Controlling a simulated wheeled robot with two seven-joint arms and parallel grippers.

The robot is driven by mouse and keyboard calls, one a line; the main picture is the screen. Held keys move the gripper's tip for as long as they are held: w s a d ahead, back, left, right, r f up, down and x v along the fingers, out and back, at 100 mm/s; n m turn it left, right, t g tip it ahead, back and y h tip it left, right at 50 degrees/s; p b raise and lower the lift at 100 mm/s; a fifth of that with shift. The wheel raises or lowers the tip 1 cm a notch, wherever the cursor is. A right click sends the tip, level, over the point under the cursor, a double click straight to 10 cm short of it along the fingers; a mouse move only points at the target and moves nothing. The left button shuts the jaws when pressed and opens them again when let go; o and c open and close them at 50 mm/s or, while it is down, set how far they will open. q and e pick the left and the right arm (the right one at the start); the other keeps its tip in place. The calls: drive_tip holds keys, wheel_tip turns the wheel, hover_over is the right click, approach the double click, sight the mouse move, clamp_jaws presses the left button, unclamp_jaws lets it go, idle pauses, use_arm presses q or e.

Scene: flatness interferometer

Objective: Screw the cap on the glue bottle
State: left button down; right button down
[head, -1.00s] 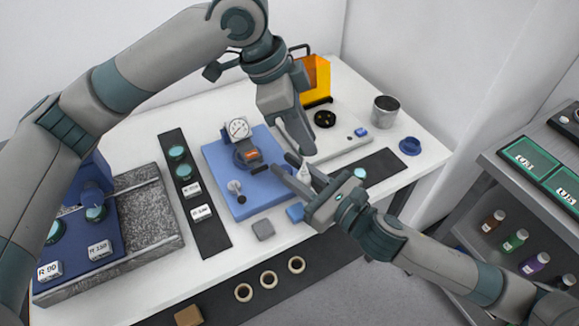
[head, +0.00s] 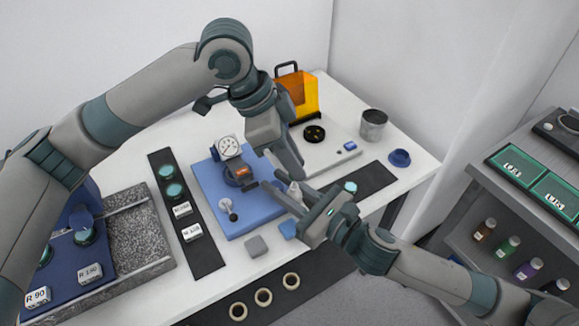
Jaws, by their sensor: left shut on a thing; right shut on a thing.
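The glue bottle (head: 296,190) shows as a small pale, pointed shape between the fingers of my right gripper (head: 286,193). The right gripper is shut on it and comes in from the lower right, above the front of the blue base plate. My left gripper (head: 290,170) points down from above, with its fingertips just over the bottle's top. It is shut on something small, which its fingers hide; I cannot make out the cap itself. Whether the cap touches the bottle's tip cannot be told.
The blue base plate (head: 213,180) with a dial gauge (head: 229,147) is just left of the grippers. An orange holder (head: 302,92), a metal tin (head: 373,125) and a blue ring-shaped dish (head: 399,158) stand behind and right.

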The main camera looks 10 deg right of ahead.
sight(294, 192)
use_arm(q)
drive_tip(key=shift+f, duration=0.15)
drive_tip(key=shift+f, duration=0.8)
drive_tip(key=shift+f, duration=0.55)
idle(0.8)
